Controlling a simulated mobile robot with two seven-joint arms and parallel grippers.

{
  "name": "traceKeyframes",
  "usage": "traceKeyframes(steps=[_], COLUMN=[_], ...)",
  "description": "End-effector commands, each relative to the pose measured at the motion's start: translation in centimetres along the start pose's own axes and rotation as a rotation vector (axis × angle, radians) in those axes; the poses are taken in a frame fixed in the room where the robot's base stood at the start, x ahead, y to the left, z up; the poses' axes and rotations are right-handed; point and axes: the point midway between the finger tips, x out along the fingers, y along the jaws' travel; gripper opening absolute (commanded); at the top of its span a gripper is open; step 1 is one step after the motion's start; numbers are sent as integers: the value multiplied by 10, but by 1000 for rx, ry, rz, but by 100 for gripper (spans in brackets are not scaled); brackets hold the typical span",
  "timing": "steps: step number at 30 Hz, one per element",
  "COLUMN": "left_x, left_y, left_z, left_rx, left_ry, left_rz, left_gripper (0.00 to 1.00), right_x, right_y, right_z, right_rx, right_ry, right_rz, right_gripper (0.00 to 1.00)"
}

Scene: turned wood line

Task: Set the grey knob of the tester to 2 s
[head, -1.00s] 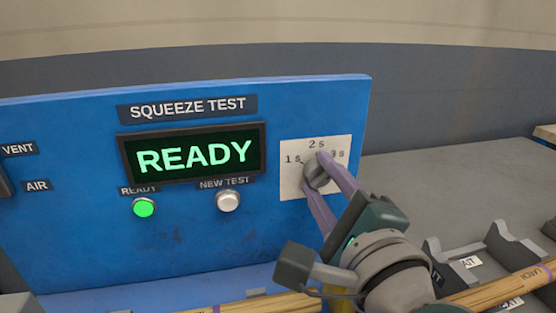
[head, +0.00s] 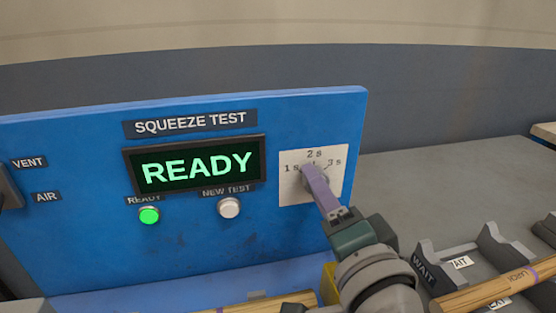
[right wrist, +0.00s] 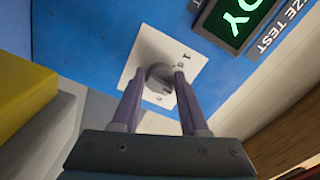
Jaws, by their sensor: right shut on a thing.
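The tester (head: 80,240) is a blue panel with a green READY display (head: 197,168). Its grey knob (right wrist: 160,78) sits on a white dial plate (head: 335,185) marked 1 s, 2 s and 3 s. My right gripper (head: 312,172) is shut on the knob, with one purple finger on each side of it in the right wrist view (right wrist: 159,76). In the head view the fingers line up one before the other and hide most of the knob, so I cannot tell which mark it points at. My left gripper is not in view.
A lit green READY lamp (head: 149,216) and a white NEW TEST button (head: 229,208) are left of the dial. A VENT/AIR switch (head: 9,188) is at the left edge. Grey holders (head: 493,240) and a wooden piece (head: 490,292) lie at the lower right.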

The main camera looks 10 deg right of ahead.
Motion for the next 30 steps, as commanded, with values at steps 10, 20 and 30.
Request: traceKeyframes(steps=[10, 20, 30], left_x=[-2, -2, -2], left_y=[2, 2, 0], left_z=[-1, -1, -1], left_rx=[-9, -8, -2], left_ry=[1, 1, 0], left_rz=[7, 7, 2], left_gripper=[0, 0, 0], right_x=[0, 0, 0], right_y=[0, 0, 0], right_z=[0, 0, 0], right_rx=[-66, -67, -66], right_ry=[2, 2, 1], right_rz=[-1, -1, -1], right_gripper=[0, 0, 74])
